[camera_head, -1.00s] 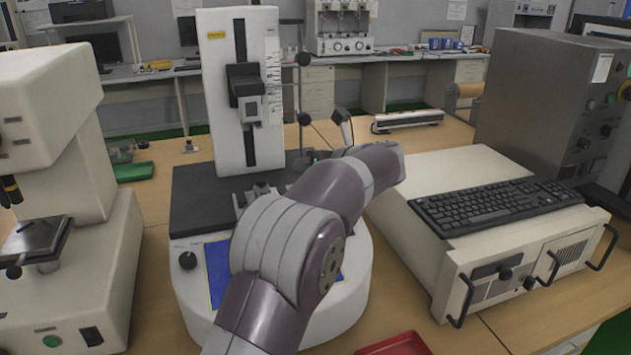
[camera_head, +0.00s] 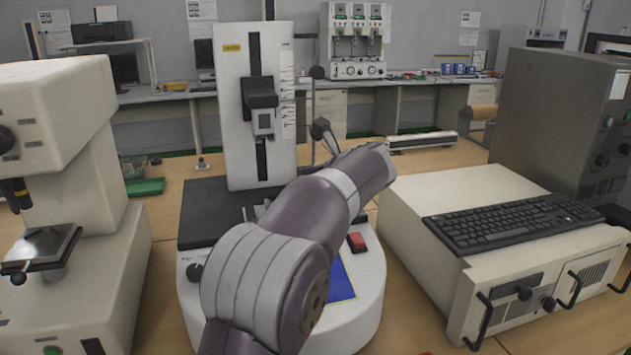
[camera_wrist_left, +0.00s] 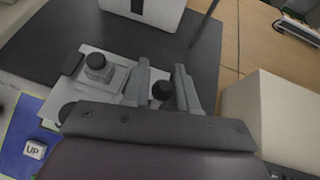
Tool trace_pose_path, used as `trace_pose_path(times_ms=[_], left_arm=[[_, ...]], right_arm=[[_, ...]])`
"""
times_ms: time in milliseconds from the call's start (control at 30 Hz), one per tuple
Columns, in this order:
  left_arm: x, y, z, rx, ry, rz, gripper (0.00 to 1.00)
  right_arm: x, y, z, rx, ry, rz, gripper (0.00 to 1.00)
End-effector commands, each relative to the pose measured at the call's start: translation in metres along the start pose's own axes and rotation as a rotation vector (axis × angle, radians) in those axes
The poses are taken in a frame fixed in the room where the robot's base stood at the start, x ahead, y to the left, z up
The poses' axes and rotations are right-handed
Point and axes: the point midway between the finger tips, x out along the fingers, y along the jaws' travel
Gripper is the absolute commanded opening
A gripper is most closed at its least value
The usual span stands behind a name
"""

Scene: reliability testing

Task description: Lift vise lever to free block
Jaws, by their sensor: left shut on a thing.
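The two grey fingers stand on either side of a round black knob (camera_wrist_left: 162,91), which looks like the lever's end. The grip is shut on it, though the contact is partly hidden. The block cannot be made out. In the head view my left arm covers the gripper and most of the vise. My right gripper is not in view.
The white tester column (camera_head: 233,120) rises behind the vise. A red switch (camera_head: 357,242) is on the tester base. A white unit (camera_head: 440,215) carrying a keyboard (camera_head: 510,222) stands close on the right. Another instrument (camera_head: 85,270) stands on the left.

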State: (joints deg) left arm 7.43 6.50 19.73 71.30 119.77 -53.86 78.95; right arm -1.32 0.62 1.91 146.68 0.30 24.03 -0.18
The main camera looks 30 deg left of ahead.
Motion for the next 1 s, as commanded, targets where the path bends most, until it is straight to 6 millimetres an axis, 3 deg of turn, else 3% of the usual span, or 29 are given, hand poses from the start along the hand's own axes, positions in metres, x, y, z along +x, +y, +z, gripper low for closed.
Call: trace_pose_path(times_ms=[167, 200, 233, 567, 1000], left_arm=[[0.0, 0.001, -0.001, -0.001, 0.002, 0.003, 0.0], [0.0, 0.001, -0.001, 0.0, 0.002, 0.003, 0.4], [0.0, 0.001, -0.001, 0.0, 0.002, 0.003, 0.46], [-0.005, 0.0, 0.0, 0.001, 0.0, 0.0, 0.46], [-0.108, 0.0, 0.001, 0.001, 0.001, -0.002, 0.46]], right_arm=[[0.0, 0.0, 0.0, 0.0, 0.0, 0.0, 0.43], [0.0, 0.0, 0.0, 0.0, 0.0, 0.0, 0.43], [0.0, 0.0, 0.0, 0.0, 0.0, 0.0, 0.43], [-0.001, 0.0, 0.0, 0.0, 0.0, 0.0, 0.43], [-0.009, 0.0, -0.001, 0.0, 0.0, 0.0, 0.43]])
